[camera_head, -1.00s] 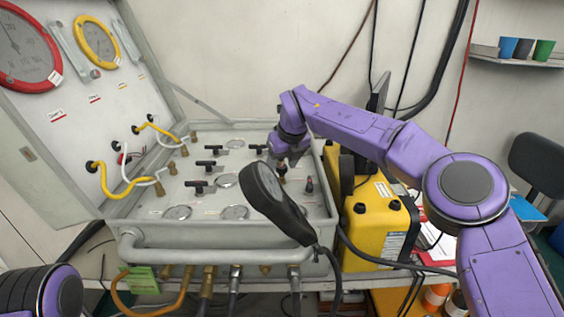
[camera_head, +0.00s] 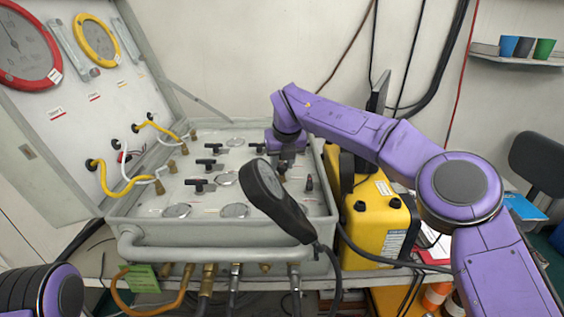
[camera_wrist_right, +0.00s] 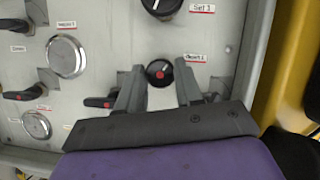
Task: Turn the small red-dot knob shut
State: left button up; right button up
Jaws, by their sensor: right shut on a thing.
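The small red-dot knob (camera_wrist_right: 160,72) is round and black with a red centre, and sits on the grey panel (camera_wrist_right: 222,50). In the right wrist view my right gripper (camera_wrist_right: 160,76) has one finger on each side of it and is shut on it. In the head view the right gripper (camera_head: 283,163) points down at the right part of the panel; its fingertips and the knob are hard to make out there. My left gripper is out of view; only part of its arm shows at lower left.
A black handheld gauge (camera_head: 274,200) stands up in front of the right gripper. Several black T-handles (camera_head: 200,186) and round dials (camera_head: 235,211) cover the panel. A yellow case (camera_head: 378,215) stands close on the right. The hinged lid with gauges rises at left.

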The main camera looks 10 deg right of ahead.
jog(key=m+h+p, duration=0.1)
jog(key=m, duration=0.2)
jog(key=shift+a+r+m, duration=0.1)
jog(key=shift+r+m, duration=0.05)
jog(key=shift+m, duration=0.25)
jog(key=m+h+p, duration=0.1)
jog(key=m, duration=0.1)
jog(key=shift+w+a+r+m+p, duration=0.1)
jog(key=shift+m+p, duration=0.2)
jog(key=shift+p, duration=0.1)
jog(key=m+g+h+p, duration=0.1)
jog(key=m+p, duration=0.2)
jog(key=p, duration=0.1)
jog(key=shift+m+h, duration=0.3)
jog(key=shift+m, duration=0.1)
jog(key=shift+w+m+g+p, duration=0.1)
jog(key=shift+m+g+p, duration=0.3)
jog(key=shift+m+p, duration=0.5)
jog(key=shift+f, duration=0.2)
jog(key=o, duration=1)
